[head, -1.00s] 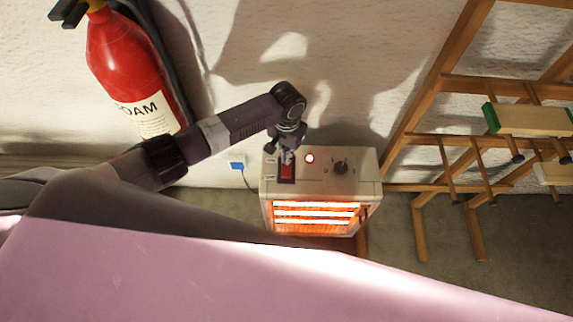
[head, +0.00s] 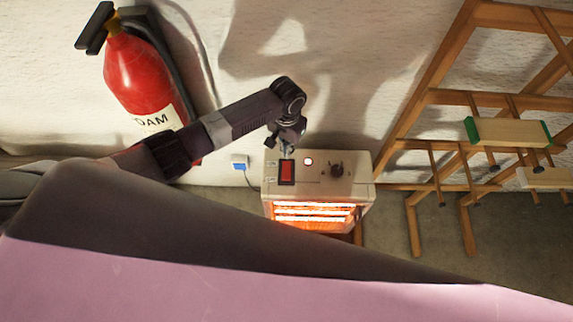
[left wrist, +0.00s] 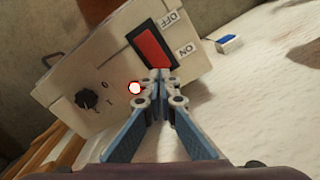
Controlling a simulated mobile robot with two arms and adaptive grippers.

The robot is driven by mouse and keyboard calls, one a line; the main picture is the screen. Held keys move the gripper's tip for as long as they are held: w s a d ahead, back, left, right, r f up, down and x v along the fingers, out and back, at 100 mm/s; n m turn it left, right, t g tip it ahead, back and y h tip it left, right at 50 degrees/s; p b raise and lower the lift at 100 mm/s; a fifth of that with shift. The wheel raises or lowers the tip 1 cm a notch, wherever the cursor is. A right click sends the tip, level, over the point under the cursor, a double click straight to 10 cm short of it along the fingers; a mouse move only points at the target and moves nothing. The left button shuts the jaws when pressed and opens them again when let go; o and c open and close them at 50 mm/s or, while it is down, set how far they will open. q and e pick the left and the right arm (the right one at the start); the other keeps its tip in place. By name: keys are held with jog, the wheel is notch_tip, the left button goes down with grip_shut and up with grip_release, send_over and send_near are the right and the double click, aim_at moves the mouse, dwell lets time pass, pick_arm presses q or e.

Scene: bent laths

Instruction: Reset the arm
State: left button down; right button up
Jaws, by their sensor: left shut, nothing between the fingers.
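My left arm reaches in from the left in the head view. My left gripper (head: 286,147) is above the back edge of the heater, just behind the red rocker switch, and points down. In the left wrist view my left gripper (left wrist: 159,78) has its fingertips together with nothing between them. The heater (head: 320,188) stands against the wall, its bars glowing orange. Its red switch (head: 287,172) is in plain view, and the wrist view shows the switch (left wrist: 154,46) between OFF and ON labels. A red lamp (head: 308,161) is lit beside a black knob (head: 337,170). My right gripper is not in view.
A red fire extinguisher (head: 138,75) hangs on the wall at the left. A wooden rack (head: 432,97) with pegs and a green-ended block (head: 508,132) stands at the right. A blue-and-white plug (head: 239,163) is on the wall. A pink surface (head: 200,283) fills the foreground.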

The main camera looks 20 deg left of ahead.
pick_arm(q)
jog(key=shift+r, duration=0.2)
dwell(0.4)
jog(key=s+d+r+m+t+h, duration=0.1)
jog(key=s+d+r+h, duration=0.15)
jog(key=s+d, duration=0.75)
jog(key=s+a+r+n+t+y, duration=0.1)
jog(key=s+a+r, duration=0.4)
jog(key=s+a, duration=0.25)
jog(key=s+a+r+n+t+y, duration=0.1)
jog(key=s+a+r+t, duration=0.1)
jog(key=s+a+r, duration=0.35)
jog(key=s+a+f+g, duration=0.1)
jog(key=s+f, duration=0.1)
jog(key=f, duration=1.2)
jog(key=s+a+f+g, duration=0.1)
jog(key=a+f, duration=0.1)
jog(key=f, duration=1.3)
jog(key=s+a+f+g, duration=0.1)
jog(key=s+a+f, duration=0.1)
jog(key=s+f, duration=1.2)
jog(key=s, duration=0.3)
jog(key=shift+a+f+m, duration=0.3)
jog(key=shift+f, duration=0.1)
